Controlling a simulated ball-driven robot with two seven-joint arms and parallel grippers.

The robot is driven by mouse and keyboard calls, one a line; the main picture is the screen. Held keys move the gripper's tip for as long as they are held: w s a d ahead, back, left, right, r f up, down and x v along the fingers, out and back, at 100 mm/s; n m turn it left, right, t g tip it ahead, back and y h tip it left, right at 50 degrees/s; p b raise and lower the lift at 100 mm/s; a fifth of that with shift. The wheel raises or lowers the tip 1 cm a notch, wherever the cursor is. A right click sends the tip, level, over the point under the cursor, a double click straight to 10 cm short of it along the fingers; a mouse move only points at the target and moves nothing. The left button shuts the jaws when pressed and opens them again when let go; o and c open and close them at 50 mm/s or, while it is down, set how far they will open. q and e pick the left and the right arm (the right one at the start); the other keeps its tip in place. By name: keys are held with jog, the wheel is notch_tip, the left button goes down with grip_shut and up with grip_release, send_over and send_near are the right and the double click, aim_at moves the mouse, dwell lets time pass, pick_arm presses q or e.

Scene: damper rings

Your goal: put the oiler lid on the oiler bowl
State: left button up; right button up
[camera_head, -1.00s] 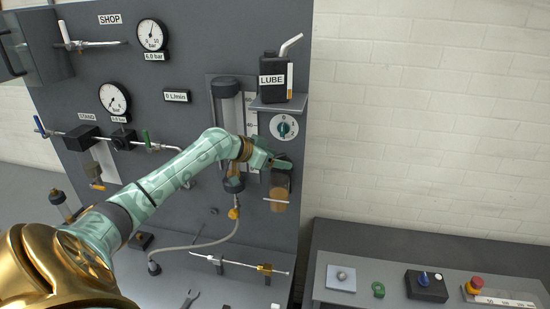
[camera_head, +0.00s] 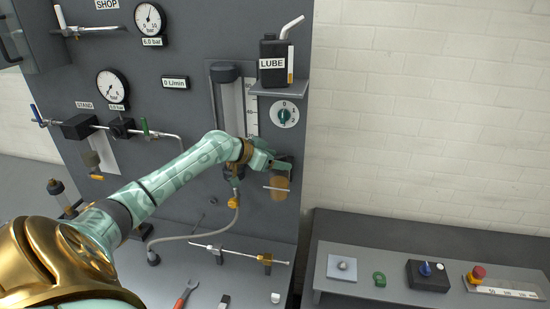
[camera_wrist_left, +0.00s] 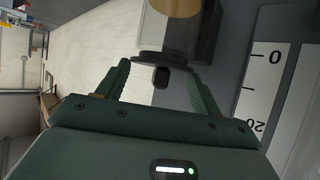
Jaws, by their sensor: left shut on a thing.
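The oiler bowl (camera_head: 280,184) is a clear cup with amber oil, mounted low on the right side of the grey panel. In the left wrist view the bowl (camera_wrist_left: 168,35) is straight ahead, with its amber part at the top edge. The oiler lid (camera_wrist_left: 148,57) is a dark disc with a small knob, between the fingers of my left gripper (camera_wrist_left: 158,72). My left gripper is shut on the lid. The lid lies across the bowl's mouth in this view; I cannot tell whether it is fully seated. In the head view my left gripper (camera_head: 278,163) is just above the bowl and hides the lid.
A shelf with a LUBE can (camera_head: 273,65) and a round dial (camera_head: 285,114) are above the gripper. A scaled tube (camera_head: 228,105) stands to its left. A hose (camera_head: 200,240) runs below. A side bench (camera_head: 425,265) with small parts is at right.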

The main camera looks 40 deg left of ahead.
pick_arm(q)
jog(key=shift+f+b, duration=0.45)
jog(key=shift+f, duration=0.25)
dwell(0.5)
jog(key=o, duration=1)
jog(key=shift+o, duration=0.2)
jog(key=shift+s+d+r, duration=0.15)
jog(key=shift+r, duration=0.05)
jog(key=shift+a+f, duration=0.2)
jog(key=shift+a, duration=0.05)
jog(key=shift+d, duration=0.15)
